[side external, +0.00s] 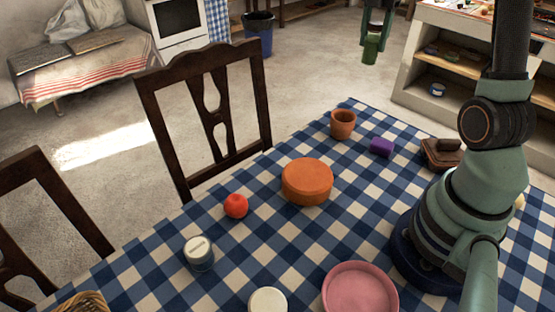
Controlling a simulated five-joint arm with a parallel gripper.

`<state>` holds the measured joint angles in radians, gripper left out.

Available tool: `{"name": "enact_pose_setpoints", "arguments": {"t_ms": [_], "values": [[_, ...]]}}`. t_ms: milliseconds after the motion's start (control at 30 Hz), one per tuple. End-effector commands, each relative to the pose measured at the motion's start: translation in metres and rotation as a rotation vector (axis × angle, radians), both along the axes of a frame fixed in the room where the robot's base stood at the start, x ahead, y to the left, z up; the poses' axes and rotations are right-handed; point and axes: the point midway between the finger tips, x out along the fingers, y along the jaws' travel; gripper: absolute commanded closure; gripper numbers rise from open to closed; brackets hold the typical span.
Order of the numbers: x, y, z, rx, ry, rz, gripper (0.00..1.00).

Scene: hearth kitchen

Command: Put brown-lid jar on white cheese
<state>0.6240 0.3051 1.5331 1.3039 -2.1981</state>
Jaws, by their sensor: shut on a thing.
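My gripper (374,30) is at the top edge of the side view, high and beyond the far end of the table. It is shut on a green object (370,49) that hangs below its jaws. Its top is hidden by the jaws, so I cannot tell whether it has a brown lid. A round white piece (267,301), probably the white cheese, lies at the front edge of the picture, partly cut off. A small jar (198,253) with a pale lid stands to its upper left. No brown lid shows clearly.
The checked tablecloth (290,232) also holds an orange wheel (307,182), a red fruit (235,206), a terracotta cup (342,124), a purple block (381,147), a pink dish (360,289), a brown item (439,155) and a basket (82,303). Chairs (208,110) stand at the left.

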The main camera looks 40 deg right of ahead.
Motion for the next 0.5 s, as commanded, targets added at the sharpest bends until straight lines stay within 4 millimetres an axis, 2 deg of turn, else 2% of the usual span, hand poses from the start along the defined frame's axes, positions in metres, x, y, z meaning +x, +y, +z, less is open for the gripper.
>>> {"name": "enact_pose_setpoints", "arguments": {"t_ms": [67, 167, 267, 400, 500], "values": [[0.004, 0.007, 0.006, -0.002, -0.002, 0.02, 1.0], [0.015, 0.029, 0.01, -0.001, -0.001, 0.075, 1.0], [0.03, 0.066, 0.015, -0.001, -0.002, 0.167, 1.0], [0.048, 0.133, 0.021, -0.002, -0.003, 0.329, 1.0], [0.053, 0.182, 0.026, -0.001, -0.003, 0.446, 1.0]]}}
